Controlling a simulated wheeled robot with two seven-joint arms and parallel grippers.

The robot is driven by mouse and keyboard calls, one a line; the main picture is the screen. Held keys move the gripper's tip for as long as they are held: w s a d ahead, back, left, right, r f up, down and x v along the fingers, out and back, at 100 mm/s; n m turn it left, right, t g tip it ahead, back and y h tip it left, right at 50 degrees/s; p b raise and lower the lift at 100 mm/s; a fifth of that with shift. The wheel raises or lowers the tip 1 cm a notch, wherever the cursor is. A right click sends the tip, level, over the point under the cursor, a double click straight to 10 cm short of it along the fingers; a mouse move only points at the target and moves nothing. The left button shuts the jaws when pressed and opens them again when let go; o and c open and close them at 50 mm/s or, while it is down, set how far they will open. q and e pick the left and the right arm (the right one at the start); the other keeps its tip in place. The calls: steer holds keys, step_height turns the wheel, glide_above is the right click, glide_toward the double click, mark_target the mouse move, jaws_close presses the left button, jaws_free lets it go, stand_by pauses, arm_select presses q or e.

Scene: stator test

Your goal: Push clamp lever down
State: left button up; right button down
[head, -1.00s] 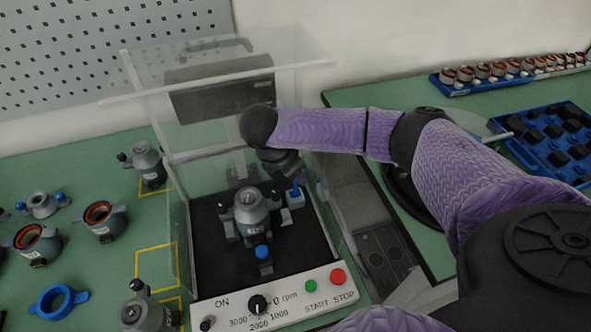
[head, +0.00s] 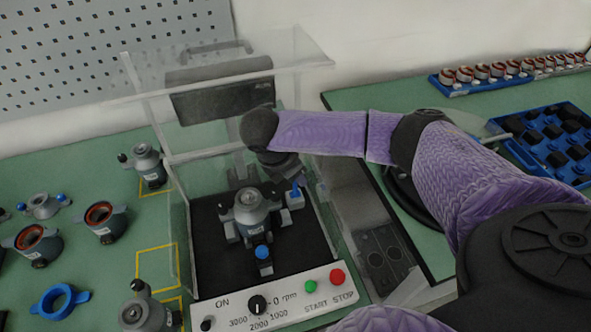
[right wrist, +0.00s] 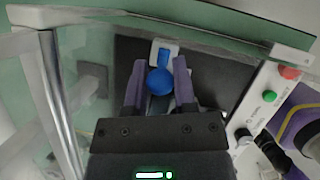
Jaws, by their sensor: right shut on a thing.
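The clamp lever has a blue ball knob (right wrist: 160,81) and a pale blue and white base (right wrist: 163,50). In the head view the same clamp (head: 294,200) stands at the right of the grey motor housing (head: 251,206), inside the clear test enclosure. My right gripper (right wrist: 160,68) is shut on the lever's knob, with one dark finger on each side of it. In the head view the wrist and the gripper (head: 291,178) hang above that clamp, and the fingertips are partly hidden. My left gripper is not in view.
The enclosure's clear lid (head: 225,75) stands above my right forearm. A second blue knob (head: 263,252) is at the front of the motor. A control panel (head: 275,301) with green and red buttons borders the front. Stators and housings stand at left; a blue tray (head: 555,140) is at right.

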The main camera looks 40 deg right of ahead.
steer(key=shift+s+a+f+m+t+h+p, duration=0.3)
steer(key=shift+s+t+p, duration=0.5)
steer(key=shift+p, duration=0.65)
steer(key=shift+s+a+f+m+t+h+p, duration=0.1)
steer(key=shift+s+t+h+p, duration=0.4)
steer(key=shift+t+p, duration=0.8)
steer(key=shift+s+a+f+m+t+h+p, duration=0.25)
steer(key=shift+s+t+p, duration=0.5)
steer(key=shift+p, duration=0.8)
steer(key=shift+w, duration=0.1)
steer(key=shift+c, duration=2.1)
jaws_free()
steer(key=p+v, duration=0.3)
steer(key=v, duration=0.7)
steer(key=shift+f, duration=0.15)
